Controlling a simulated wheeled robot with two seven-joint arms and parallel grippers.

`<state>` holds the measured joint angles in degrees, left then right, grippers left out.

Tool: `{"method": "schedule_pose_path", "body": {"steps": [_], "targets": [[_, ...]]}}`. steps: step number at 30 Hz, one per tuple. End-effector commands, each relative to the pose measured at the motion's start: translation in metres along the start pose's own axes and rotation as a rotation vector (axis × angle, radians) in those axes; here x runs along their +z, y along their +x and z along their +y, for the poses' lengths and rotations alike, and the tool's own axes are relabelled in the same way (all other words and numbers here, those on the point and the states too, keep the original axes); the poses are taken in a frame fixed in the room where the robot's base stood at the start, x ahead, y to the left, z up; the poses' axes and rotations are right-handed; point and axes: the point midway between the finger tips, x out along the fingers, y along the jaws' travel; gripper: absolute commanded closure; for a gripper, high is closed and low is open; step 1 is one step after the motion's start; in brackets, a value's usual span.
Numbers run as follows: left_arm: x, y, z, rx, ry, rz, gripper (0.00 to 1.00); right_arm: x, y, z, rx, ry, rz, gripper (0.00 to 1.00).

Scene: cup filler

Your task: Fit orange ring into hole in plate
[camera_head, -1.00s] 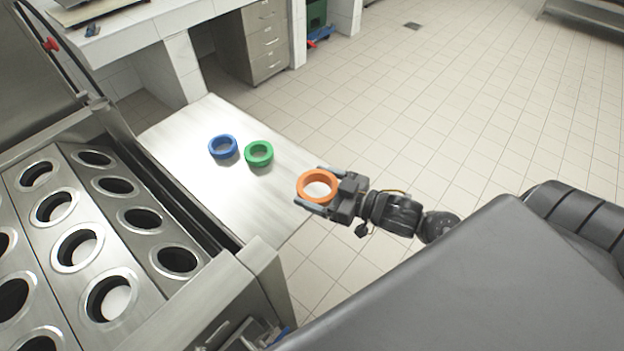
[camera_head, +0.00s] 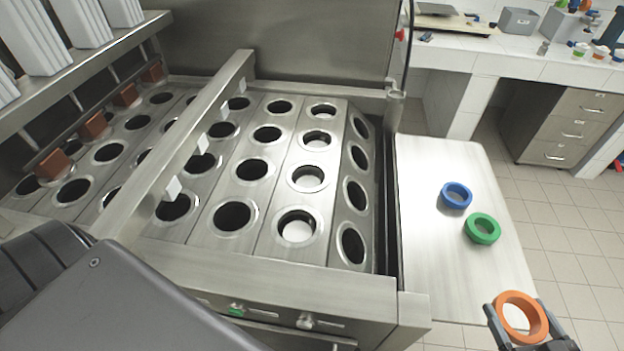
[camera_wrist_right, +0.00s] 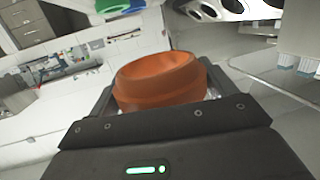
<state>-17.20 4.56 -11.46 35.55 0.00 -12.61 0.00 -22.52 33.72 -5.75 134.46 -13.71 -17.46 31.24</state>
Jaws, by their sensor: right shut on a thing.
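The orange ring (camera_head: 520,318) is held between the fingers of my right gripper (camera_head: 517,322), at the bottom right of the head view, by the front right corner of the side table. The ring also fills the middle of the right wrist view (camera_wrist_right: 160,80), between the jaws. The plate (camera_head: 265,208) is the steel machine top with rows of round holes. One hole (camera_head: 297,228) near its front right shows something white inside, and others are dark. My right gripper is to the right of the plate and apart from it. My left gripper is not in view.
A blue ring (camera_head: 456,195) and a green ring (camera_head: 482,228) lie on the steel side table (camera_head: 430,270), right of the machine. A raised steel bar (camera_head: 190,135) crosses above the plate. A counter with drawers (camera_head: 570,125) stands at the back right.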

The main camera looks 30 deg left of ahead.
Motion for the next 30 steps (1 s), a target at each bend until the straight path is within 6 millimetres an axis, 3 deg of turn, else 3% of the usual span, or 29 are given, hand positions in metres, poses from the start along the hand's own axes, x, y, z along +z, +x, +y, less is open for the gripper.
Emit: {"method": "schedule_pose_path", "body": {"steps": [8, 15, 21, 25, 30], "targets": [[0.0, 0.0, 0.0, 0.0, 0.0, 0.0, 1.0, 0.011, 0.0, -0.004, 0.015, 0.008, 0.0, 0.39], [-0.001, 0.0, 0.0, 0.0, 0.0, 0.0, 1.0, -0.043, 0.021, 0.007, 0.029, -0.003, 0.007, 0.4], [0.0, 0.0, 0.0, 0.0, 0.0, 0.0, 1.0, -0.065, 0.028, 0.013, 0.031, 0.001, 0.001, 0.39], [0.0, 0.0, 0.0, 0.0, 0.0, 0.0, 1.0, -0.063, 0.029, 0.013, 0.031, 0.006, -0.002, 0.39], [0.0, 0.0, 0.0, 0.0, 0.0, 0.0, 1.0, -0.041, 0.027, 0.01, 0.032, 0.008, -0.004, 0.39]]}}
